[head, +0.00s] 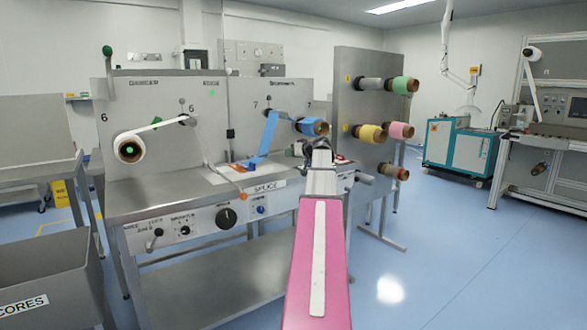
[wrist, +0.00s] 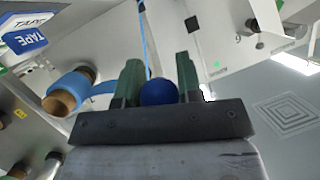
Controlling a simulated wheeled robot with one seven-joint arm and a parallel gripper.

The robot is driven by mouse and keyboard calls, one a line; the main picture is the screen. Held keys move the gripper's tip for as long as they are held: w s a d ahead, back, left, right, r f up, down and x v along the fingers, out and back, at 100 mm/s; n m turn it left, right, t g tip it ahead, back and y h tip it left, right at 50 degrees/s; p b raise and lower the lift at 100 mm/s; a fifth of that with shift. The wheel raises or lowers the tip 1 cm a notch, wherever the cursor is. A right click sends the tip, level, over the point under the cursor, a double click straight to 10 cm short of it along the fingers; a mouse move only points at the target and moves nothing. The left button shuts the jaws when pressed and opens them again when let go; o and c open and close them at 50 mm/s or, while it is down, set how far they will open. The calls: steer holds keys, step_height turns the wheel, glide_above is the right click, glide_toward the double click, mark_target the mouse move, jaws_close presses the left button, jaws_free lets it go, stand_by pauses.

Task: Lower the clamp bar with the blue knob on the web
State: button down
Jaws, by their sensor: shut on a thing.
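The blue knob (wrist: 158,92) sits between the two green fingers of my gripper (wrist: 159,78) in the wrist view, and the gripper is shut on it. The clamp bar itself cannot be made out; my gripper and arm hide that spot in the head view. The blue web (head: 268,137) slopes down from a guide to the splice table left of my gripper (head: 300,149). In the wrist view the web (wrist: 143,40) runs behind the fingers. The blue roll (head: 308,127) is mounted on the upright panel just behind my gripper.
A grey panel (head: 362,100) with several coloured rolls stands right of my gripper. A box of tape (wrist: 25,35) shows in the wrist view. Open floor lies right.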

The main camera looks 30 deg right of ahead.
steer(key=w+r+g, duration=0.2)
steer(key=w+r, duration=0.2)
steer(key=r, duration=0.4)
steer(key=w+r+g, duration=0.1)
steer(key=w+r, duration=0.4)
steer(key=r, duration=0.4)
steer(key=shift+a+m+g+h, duration=0.3)
steer(key=shift+a+g, duration=0.05)
steer(key=shift+g, duration=0.05)
steer(key=shift+w, duration=0.1)
steer(key=c, duration=1.1)
jaws_free()
steer(key=v, duration=1)
steer(key=shift+s+r, duration=0.2)
steer(key=shift+s, duration=0.15)
steer(key=shift+d, duration=0.1)
